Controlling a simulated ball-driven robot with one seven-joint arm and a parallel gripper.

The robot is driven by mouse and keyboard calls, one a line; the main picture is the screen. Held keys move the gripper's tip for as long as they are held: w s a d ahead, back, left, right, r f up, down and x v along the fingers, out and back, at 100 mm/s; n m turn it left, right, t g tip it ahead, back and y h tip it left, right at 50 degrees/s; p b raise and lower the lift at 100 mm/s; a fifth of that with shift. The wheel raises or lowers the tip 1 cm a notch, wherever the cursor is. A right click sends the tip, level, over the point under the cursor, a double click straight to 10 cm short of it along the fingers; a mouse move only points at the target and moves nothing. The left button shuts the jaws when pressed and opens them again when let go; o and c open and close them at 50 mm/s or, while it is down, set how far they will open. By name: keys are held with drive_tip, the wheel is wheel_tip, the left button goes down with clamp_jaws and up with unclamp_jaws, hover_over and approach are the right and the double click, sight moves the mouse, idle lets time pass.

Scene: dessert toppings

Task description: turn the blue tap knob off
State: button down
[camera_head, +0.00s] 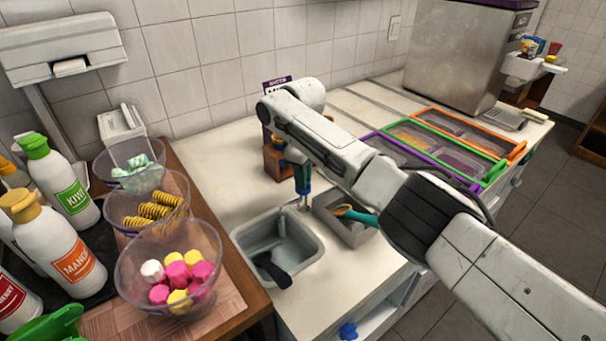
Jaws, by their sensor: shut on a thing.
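The blue tap knob (303,187) is a small dark-blue shape at the top of the tap, behind the right back corner of the grey sink (318,246). My gripper (303,176) points down there and is shut on it, largely hidden by its own fingers and wrist. The silver tap body (303,204) shows just below. How far the knob is turned cannot be made out, and no water stream is clearly visible.
A dark utensil (272,270) lies in the sink. A grey tub (340,222) with a teal-handled scoop (358,216) stands at right, close to my arm. A blue part (348,331) is on the counter front. Topping bowls (168,250) and sauce bottles (68,245) crowd the left.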

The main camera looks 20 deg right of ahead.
drive_tip(key=n, duration=0.6)
drive_tip(key=n+b, duration=0.1)
drive_tip(key=n, duration=0.5)
drive_tip(key=shift+n, duration=0.4)
idle(0.3)
drive_tip(key=c, duration=1.1)
unclamp_jaws()
drive_tip(key=shift+c, duration=0.2)
wheel_tip(320, 180, up, 11)
drive_tip(key=shift+b, duration=0.3)
